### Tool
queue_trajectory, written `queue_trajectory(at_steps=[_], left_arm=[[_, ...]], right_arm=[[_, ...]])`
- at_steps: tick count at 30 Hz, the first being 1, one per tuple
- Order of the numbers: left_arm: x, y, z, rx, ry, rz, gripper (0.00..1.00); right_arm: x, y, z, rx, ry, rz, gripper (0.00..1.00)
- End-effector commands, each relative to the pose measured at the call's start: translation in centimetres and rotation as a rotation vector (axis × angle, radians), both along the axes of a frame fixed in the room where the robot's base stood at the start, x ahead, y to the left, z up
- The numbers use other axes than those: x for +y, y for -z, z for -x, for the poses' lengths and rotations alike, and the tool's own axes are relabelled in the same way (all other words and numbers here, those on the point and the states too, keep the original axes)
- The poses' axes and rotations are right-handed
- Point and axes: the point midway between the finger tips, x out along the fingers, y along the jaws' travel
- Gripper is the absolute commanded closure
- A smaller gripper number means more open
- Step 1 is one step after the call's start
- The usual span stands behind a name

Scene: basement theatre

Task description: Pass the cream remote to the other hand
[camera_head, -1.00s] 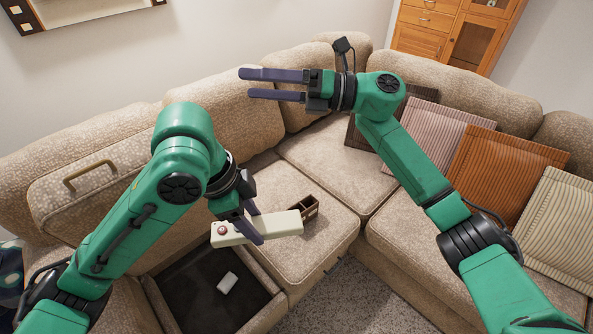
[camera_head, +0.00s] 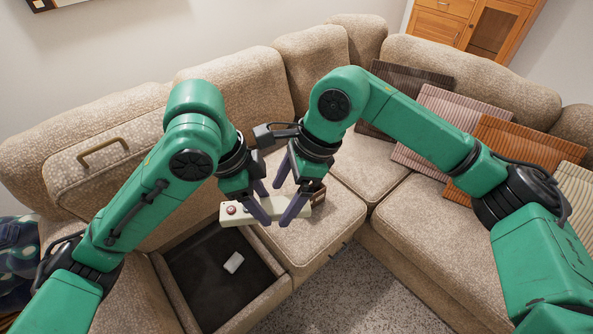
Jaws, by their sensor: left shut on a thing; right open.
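The cream remote (camera_head: 237,212) is a long pale bar with a red round button near its left end. My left gripper (camera_head: 264,208) is shut on it near the middle and holds it above the sofa, its button end to the left. My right gripper (camera_head: 283,203) is open and points down at the right part of the remote. Its fingers hide some of that part; I cannot tell whether they touch it.
A small brown box (camera_head: 318,195) stands on the sofa seat (camera_head: 325,226) behind the remote. An open dark storage compartment (camera_head: 205,276) with a small white object (camera_head: 234,263) lies below. Several striped cushions (camera_head: 433,125) lean at the right.

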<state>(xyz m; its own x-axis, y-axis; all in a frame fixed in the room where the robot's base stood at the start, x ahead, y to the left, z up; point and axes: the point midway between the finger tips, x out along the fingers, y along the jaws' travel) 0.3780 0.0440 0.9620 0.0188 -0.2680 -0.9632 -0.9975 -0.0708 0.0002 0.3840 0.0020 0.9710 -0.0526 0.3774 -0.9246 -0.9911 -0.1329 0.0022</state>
Motion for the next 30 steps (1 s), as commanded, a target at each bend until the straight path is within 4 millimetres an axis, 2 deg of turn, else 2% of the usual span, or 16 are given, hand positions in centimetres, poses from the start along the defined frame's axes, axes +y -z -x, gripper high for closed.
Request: queue_trajectory(at_steps=[4, 11, 12, 14, 15, 19, 20, 22, 23, 30], left_arm=[[0.00, -0.02, 0.00, 0.000, 0.000, 0.000, 1.00], [0.00, -0.02, -0.01, 0.000, 0.000, 0.000, 1.00], [0.00, -0.02, -0.01, 0.000, 0.000, 0.000, 1.00], [0.00, -0.02, 0.00, 0.000, 0.000, 0.000, 1.00], [0.00, -0.02, -0.01, 0.000, 0.000, 0.000, 1.00], [-0.02, -0.02, 0.03, 0.000, 0.001, 0.000, 1.00], [-0.03, -0.01, 0.04, 0.000, 0.002, 0.000, 0.40], [-0.03, -0.01, 0.05, 0.000, 0.002, 0.000, 0.13], [-0.03, -0.01, 0.05, 0.000, 0.002, 0.000, 0.08], [-0.01, 0.00, 0.02, 0.000, 0.001, 0.000, 0.08]], right_arm=[[0.60, 1.44, 0.09, 0.001, 0.001, -0.001, 0.07], [0.68, 1.63, 0.06, 0.000, 0.001, -0.001, 0.07], [0.69, 1.63, 0.07, 0.000, 0.001, -0.001, 0.11], [0.69, 1.62, 0.07, 0.000, 0.001, -0.001, 0.34], [0.68, 1.61, 0.06, 0.000, 0.001, -0.002, 0.50], [0.67, 1.61, 0.03, -0.001, 0.003, -0.002, 0.99], [0.68, 1.58, 0.01, -0.001, 0.003, -0.002, 1.00], [0.68, 1.57, 0.00, -0.002, 0.003, -0.002, 1.00], [0.68, 1.57, 0.00, -0.002, 0.003, -0.002, 1.00], [0.68, 1.57, 0.04, -0.001, 0.003, -0.002, 1.00]])
